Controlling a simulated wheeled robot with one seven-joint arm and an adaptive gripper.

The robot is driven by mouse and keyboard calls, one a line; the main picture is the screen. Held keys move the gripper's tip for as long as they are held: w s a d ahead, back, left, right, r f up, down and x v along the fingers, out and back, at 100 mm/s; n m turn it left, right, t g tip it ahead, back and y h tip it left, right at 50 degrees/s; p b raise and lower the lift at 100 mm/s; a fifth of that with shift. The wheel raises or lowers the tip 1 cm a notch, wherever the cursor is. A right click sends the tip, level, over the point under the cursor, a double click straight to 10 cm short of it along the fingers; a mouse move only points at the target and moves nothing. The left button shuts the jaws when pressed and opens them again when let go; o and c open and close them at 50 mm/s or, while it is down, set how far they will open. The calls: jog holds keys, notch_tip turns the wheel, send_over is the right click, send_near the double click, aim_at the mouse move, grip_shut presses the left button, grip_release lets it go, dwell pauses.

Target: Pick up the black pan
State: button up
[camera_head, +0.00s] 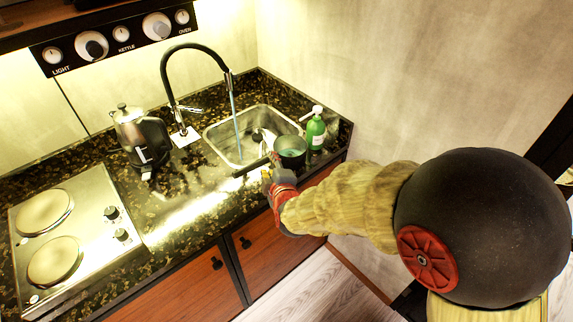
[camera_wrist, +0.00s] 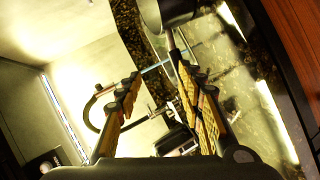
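The black pan (camera_head: 291,150) sits at the front right corner of the sink, with its handle pointing left over the counter's front edge. In the wrist view part of the pan (camera_wrist: 166,12) shows at the top, and its handle runs down toward the tip of the right finger. My gripper (camera_head: 270,174) is beside the handle, just in front of the counter edge. In the wrist view my gripper (camera_wrist: 158,82) has its two fingers well apart. I cannot tell whether the right finger touches the handle.
A green bottle (camera_head: 315,132) stands right of the pan. The sink (camera_head: 214,132) with a tall black faucet (camera_head: 166,75) lies behind, water running. A kettle (camera_head: 130,128) and a two-plate stove (camera_head: 85,215) are to the left.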

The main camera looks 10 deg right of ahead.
aim_at(263, 164)
jog(key=f+n, duration=0.1)
jog(key=a+f+n+t, duration=0.1)
jog(key=f, duration=0.2)
jog(key=shift+w+a+f+n+t+b, duration=0.2)
jog(key=shift+w+f+n+t+b, duration=0.1)
jog(key=shift+w+n+b, duration=0.1)
jog(key=shift+w, duration=0.15)
jog(key=b+x, duration=0.1)
jog(key=x, duration=0.2)
jog(key=b+x, duration=0.1)
jog(key=x, duration=0.2)
jog(key=shift+w+f+b, duration=0.3)
jog(key=shift+w+b, duration=0.05)
jog(key=shift+w, duration=0.35)
jog(key=shift+c, duration=1)
jog(key=c, duration=0.8)
jog(key=shift+r, duration=0.1)
